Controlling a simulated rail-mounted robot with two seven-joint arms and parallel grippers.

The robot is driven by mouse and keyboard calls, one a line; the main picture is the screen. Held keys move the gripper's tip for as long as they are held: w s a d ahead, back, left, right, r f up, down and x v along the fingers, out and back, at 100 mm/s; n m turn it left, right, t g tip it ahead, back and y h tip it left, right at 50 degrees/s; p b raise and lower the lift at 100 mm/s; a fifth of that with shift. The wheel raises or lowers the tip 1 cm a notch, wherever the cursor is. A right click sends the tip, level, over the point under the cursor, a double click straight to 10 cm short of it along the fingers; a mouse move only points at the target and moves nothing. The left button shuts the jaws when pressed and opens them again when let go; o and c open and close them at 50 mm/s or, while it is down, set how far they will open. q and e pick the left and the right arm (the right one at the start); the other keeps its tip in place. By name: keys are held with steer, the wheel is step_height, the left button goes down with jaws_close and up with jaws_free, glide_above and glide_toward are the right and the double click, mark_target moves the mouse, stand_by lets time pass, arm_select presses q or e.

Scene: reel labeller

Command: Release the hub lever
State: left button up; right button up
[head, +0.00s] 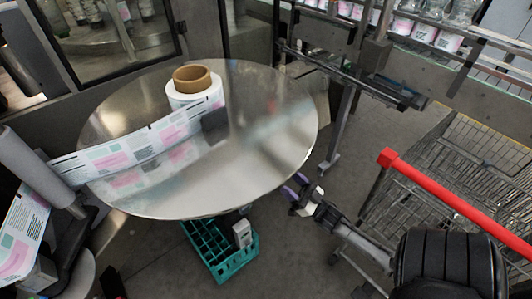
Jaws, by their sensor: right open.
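A large shiny metal reel disc (270,145) fills the middle of the head view. A roll of labels (196,94) with a brown cardboard core (192,78) stands on it toward the back. A printed label strip (130,152) runs from the roll to the left. I cannot make out the hub lever; the roll and the disc may hide it. My right gripper (293,188), with purple fingertips, is open and empty. It is just off the disc's lower right edge in the picture, apart from the roll. My left gripper is not in view.
A grey roller (32,165) guides the strip at the left. A green crate (218,262) is on the floor below the disc. A wire cart with a red handle (450,198) stands at the right. A conveyor with labelled jars (425,32) runs along the back right.

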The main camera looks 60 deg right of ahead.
steer(key=w+r+y, duration=0.1)
steer(key=w+r, duration=0.1)
steer(key=r, duration=0.2)
steer(key=w+a+r+t+y, duration=0.1)
steer(key=w+r, duration=0.2)
steer(key=r, duration=0.1)
steer(key=w+a+r+n+t+y, duration=0.1)
steer(key=w+r, duration=0.1)
steer(key=r, duration=0.2)
steer(key=shift+w+r, duration=0.2)
steer(key=shift+w, duration=0.15)
jaws_close()
stand_by(0.5)
